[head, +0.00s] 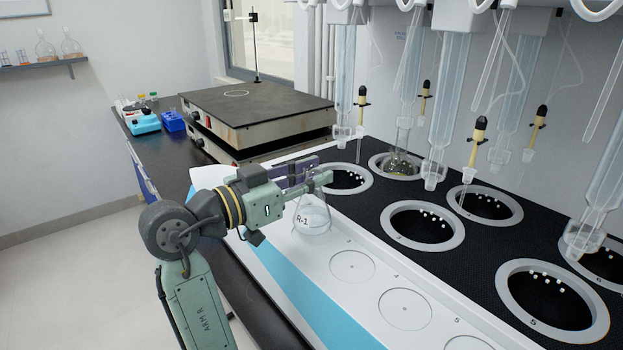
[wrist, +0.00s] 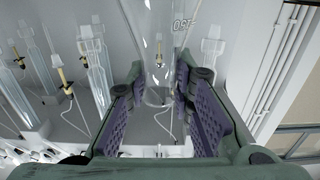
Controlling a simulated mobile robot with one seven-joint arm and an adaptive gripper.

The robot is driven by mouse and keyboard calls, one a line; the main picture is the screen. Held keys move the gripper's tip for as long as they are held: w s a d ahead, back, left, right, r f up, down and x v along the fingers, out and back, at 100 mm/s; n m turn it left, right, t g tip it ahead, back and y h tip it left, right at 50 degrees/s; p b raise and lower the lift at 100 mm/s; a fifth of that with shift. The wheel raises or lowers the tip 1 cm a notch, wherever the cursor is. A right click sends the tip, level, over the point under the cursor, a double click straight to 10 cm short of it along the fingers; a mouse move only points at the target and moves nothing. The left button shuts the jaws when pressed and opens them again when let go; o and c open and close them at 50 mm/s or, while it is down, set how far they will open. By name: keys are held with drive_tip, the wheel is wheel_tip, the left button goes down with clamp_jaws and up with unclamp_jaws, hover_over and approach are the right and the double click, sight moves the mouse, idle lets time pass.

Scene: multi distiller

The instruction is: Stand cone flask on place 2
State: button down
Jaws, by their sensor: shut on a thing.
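The clear cone flask (head: 312,218), labelled R-1, is upright in the head view, over the white panel (head: 300,262) at the near side of the row of numbered circles. My gripper (head: 318,176) is shut on its neck from the left, with the arm roughly level. In the wrist view the flask's glass neck (wrist: 158,60) lies between the two purple-padded fingers (wrist: 158,95). Circles marked 3 (head: 352,266) and 4 (head: 405,308) show empty. Place 2 is not visible; the flask and gripper cover that area. I cannot tell whether the flask's base touches the panel.
Black heater wells with white rings (head: 345,187) line the right side, one holding another flask (head: 402,150). Glass condensers and hanging tubes (head: 455,95) stand above them. A hot plate (head: 260,115) sits behind. The panel's nearer circles are clear.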

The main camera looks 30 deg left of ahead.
drive_tip(key=shift+f, duration=0.8)
drive_tip(key=shift+f, duration=0.25)
drive_tip(key=c, duration=1.4)
unclamp_jaws()
drive_tip(key=shift+r, duration=0.1)
drive_tip(key=shift+r, duration=0.25)
drive_tip(key=b+v, duration=0.3)
drive_tip(key=v, duration=0.9)
drive_tip(key=shift+f, duration=0.1)
